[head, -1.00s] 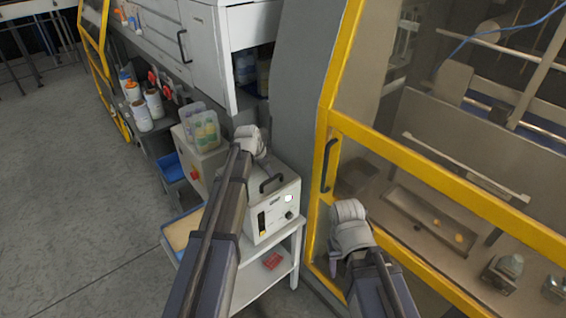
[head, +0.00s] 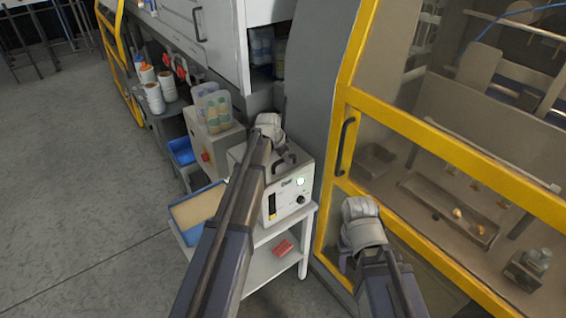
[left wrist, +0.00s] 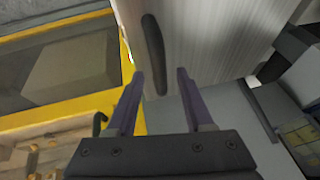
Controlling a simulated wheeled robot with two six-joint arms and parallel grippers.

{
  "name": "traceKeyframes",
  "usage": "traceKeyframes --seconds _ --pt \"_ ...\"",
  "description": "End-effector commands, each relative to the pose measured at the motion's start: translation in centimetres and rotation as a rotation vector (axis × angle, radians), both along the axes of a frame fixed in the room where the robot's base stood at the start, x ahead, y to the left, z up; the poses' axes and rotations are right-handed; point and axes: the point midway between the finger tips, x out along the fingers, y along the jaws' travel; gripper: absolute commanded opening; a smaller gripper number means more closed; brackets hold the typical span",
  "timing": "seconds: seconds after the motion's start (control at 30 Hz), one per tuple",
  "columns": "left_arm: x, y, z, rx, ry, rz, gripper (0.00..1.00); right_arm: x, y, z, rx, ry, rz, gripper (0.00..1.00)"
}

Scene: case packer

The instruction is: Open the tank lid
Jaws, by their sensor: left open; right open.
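A white tank unit (head: 290,195) with a lit button, a knob and a dark lid handle (head: 288,158) stands on a small cart. My left gripper (left wrist: 160,71) is open and empty. In the head view my left arm reaches over the unit's left side, and its fingers are hidden. In the left wrist view a dark bar handle (left wrist: 155,55) on a pale surface, apparently the lid, lies just ahead of and between the fingertips; contact cannot be told. My right gripper (head: 346,262) is open in front of the yellow-framed machine, its fingers barely visible.
The yellow-framed guard (head: 440,130) with its dark door handle (head: 345,145) stands close on the right. A bottle bin (head: 213,108) stands behind left. A tray (head: 197,208) lies left, and a red item (head: 284,247) on the cart's lower shelf. Open floor (head: 80,170) lies left.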

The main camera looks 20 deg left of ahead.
Motion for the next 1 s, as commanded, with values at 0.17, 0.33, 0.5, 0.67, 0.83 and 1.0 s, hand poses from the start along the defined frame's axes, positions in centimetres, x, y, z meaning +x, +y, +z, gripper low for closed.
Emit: traceKeyframes --seconds 0.17,0.33,0.5,0.67,0.83,1.0 --pt "0.05 -0.02 -0.03 0.0 0.0 0.0 0.52 0.0 0.01 -0.03 0.0 0.0 0.001 0.5" --pt "0.04 -0.01 -0.03 0.0 0.0 0.0 0.42 0.0 0.01 -0.03 0.0 0.0 0.0 0.5" --pt "0.03 0.0 -0.03 0.0 0.0 0.001 0.23 0.0 0.01 -0.03 0.0 0.0 0.0 0.5" --pt "0.02 0.0 -0.03 0.0 0.0 0.001 0.05 0.0 0.01 -0.03 0.0 0.0 0.0 0.5" --pt "0.02 0.0 -0.03 0.0 0.0 0.001 0.0 0.0 0.01 -0.03 0.0 0.0 0.0 0.5" --pt "0.02 0.0 -0.03 0.0 0.0 0.001 0.0 0.0 0.0 -0.04 0.0 0.0 0.0 0.5"
